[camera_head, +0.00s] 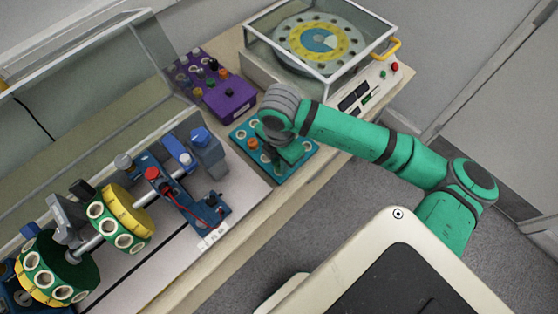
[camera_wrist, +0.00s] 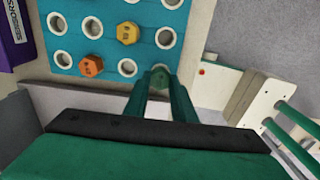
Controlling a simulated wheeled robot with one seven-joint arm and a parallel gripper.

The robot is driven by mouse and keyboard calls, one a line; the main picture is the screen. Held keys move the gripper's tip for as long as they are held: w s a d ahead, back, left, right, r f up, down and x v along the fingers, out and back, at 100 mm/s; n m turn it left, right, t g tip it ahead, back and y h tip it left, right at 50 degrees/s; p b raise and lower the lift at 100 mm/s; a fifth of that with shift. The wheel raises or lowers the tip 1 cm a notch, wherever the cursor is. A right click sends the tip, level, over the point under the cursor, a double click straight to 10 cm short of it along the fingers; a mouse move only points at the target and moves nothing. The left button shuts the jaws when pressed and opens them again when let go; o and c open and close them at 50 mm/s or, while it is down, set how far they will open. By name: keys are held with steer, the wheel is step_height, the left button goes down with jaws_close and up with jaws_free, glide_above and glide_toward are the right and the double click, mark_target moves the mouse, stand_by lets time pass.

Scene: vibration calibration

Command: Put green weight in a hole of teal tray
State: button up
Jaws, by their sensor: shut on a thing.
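The teal tray (camera_head: 305,161) lies on the bench, partly hidden under my arm in the head view. In the wrist view the tray (camera_wrist: 108,12) shows several white-rimmed holes. An orange weight (camera_wrist: 90,66) and a yellow weight (camera_wrist: 127,33) sit in two of them; the orange weight (camera_head: 253,143) also shows in the head view. My gripper (camera_wrist: 160,84) is shut on the green weight (camera_wrist: 159,79) at the tray's near edge in the wrist view. The fingers hide much of the weight. I cannot tell whether it is above the tray or touching it.
A purple box (camera_head: 230,97) with small knobs or weights stands beside the tray. A glass-covered machine with a yellow dial (camera_head: 318,38) is behind. At left stands a shaft rig with yellow and green discs (camera_head: 128,213). Several holes near the orange and yellow weights are empty.

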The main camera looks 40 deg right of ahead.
steer(key=shift+f, duration=0.9)
stand_by(0.6)
steer(key=o, duration=1.1)
step_height(320, 180, up, 11)
steer(key=shift+f, duration=0.1)
steer(key=shift+a, duration=0.1)
